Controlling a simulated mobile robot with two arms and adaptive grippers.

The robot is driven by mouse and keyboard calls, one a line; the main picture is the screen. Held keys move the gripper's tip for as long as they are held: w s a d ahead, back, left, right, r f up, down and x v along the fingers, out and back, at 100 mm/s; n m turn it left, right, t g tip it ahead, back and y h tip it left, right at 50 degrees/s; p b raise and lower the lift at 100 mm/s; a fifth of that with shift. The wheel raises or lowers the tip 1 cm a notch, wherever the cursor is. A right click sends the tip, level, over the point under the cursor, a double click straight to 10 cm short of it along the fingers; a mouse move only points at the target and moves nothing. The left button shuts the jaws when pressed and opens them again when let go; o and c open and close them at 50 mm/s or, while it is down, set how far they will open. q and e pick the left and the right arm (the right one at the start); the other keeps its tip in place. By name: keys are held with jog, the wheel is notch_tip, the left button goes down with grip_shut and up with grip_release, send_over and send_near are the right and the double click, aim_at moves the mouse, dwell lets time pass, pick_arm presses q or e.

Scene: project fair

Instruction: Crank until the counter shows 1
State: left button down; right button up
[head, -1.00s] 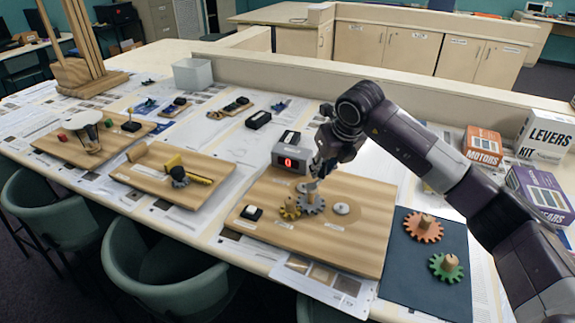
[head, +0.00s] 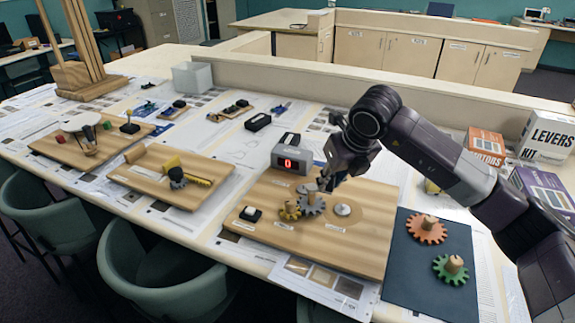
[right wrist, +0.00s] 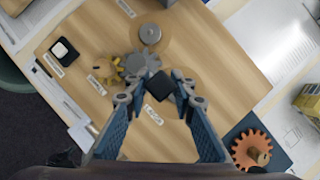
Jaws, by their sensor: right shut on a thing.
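The counter (head: 290,155) is a grey box at the back of the gear board (head: 350,240), and its red display reads 0. A grey gear (head: 312,205) meshes with a yellow gear (head: 290,211) on the board. A grey disc (head: 343,209) is to their right. My right gripper (head: 326,183) is low over the grey gear. In the right wrist view its fingers (right wrist: 161,85) are closed around a small dark square-topped piece (right wrist: 159,83), which seems to be the crank handle beside the grey gear. The fingers hide its lower part. My left gripper is out of view.
A black switch box (head: 250,214) sits on the board's left part. An orange gear (head: 427,231) and a green gear (head: 450,268) lie on a dark mat (head: 400,285) to the right. Kit boxes (head: 545,135) stand at the far right.

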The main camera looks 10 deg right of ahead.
jog(key=shift+f, duration=0.1)
dwell(0.6)
jog(key=s+a+b, duration=0.1)
jog(key=a+b, duration=0.2)
jog(key=a, duration=0.3)
jog(key=shift+s, duration=0.4)
dwell(1.0)
jog(key=w+a+b, duration=0.1)
jog(key=w+a, duration=0.1)
jog(key=w, duration=0.3)
jog(key=shift+w, duration=0.35)
dwell(0.6)
